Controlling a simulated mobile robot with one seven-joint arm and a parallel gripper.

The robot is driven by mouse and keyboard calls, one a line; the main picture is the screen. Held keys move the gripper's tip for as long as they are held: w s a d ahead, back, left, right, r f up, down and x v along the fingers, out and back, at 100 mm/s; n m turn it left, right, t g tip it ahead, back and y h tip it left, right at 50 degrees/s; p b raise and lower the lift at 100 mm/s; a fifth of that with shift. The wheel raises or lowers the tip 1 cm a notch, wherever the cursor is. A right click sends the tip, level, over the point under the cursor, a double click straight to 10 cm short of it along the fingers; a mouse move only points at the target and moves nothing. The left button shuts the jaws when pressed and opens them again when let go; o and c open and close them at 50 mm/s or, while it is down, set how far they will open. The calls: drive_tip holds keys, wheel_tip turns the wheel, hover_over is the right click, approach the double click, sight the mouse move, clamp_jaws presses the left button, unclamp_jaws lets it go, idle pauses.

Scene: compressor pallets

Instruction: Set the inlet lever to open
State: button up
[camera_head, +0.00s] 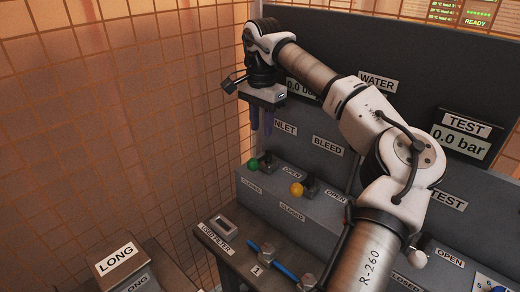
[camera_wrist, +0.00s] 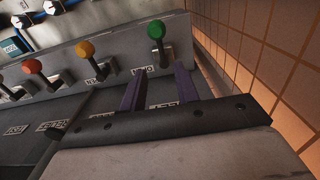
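The inlet lever has a green knob (camera_head: 252,164) and sits below the partly hidden INLET label (camera_head: 286,128). Its knob sticks out to the left of its base, above the CLOSED label (camera_head: 252,187) and apart from the OPEN label (camera_head: 291,172). My gripper (camera_head: 262,130) points down above the lever, with its two purple fingers apart and nothing between them. In the wrist view the green knob (camera_wrist: 156,29) stands beyond the fingertips of my gripper (camera_wrist: 163,73), not touching them.
The bleed lever with a yellow knob (camera_head: 297,189) stands close to the right of the inlet lever. A tiled wall (camera_head: 120,110) is close on the left. A red-knobbed lever (camera_wrist: 32,67) shows farther along the panel.

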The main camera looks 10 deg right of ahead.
sight(260, 161)
wheel_tip(260, 161, down, 9)
drive_tip(key=shift+r+p, duration=0.15)
drive_tip(key=shift+p, duration=0.6)
clamp_jaws()
